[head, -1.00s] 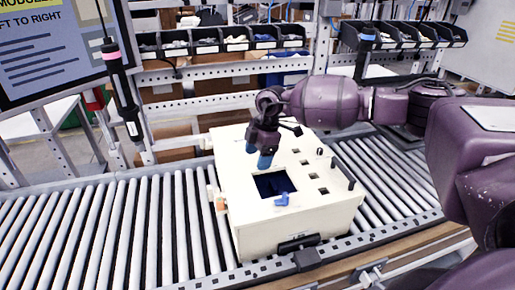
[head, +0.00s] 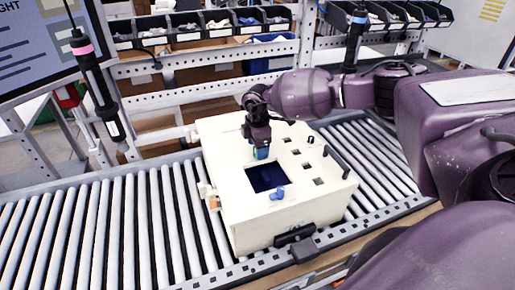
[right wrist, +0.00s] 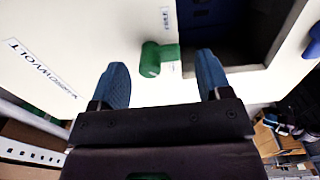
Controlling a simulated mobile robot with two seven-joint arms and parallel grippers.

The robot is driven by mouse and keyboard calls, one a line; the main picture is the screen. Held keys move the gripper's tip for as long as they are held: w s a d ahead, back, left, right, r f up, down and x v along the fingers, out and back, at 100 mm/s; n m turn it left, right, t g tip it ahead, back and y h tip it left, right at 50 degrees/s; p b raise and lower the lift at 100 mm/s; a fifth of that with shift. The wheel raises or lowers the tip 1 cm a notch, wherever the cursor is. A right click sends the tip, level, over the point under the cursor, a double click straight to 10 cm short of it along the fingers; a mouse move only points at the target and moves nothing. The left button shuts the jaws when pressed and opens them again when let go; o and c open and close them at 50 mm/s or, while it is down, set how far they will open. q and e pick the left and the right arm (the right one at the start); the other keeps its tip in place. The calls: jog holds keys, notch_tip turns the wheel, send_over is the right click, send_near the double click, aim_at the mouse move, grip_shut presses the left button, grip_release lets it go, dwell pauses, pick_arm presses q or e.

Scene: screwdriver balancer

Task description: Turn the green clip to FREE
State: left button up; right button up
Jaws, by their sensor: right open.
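The green clip (right wrist: 152,60) is on the top panel of the cream box (head: 222,150), beside the edge of the square opening. Its rounded end points left and its flat part reaches right, to the opening. My right gripper (right wrist: 162,78) is open, with its two blue fingers on either side of the clip's near end; I cannot tell whether they touch it. In the head view the right gripper (head: 261,153) is low over the box, behind the opening, and hides the clip. My left gripper is not in view.
A blue clip (head: 277,193) sits at the opening's front edge. Small square holes and dark posts (head: 335,160) line the box's right side. The box stands on a roller conveyor (head: 120,230). Screwdrivers (head: 95,85) hang at left and behind.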

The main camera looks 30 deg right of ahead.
jog(key=shift+f, duration=0.8)
jog(key=c, duration=0.9)
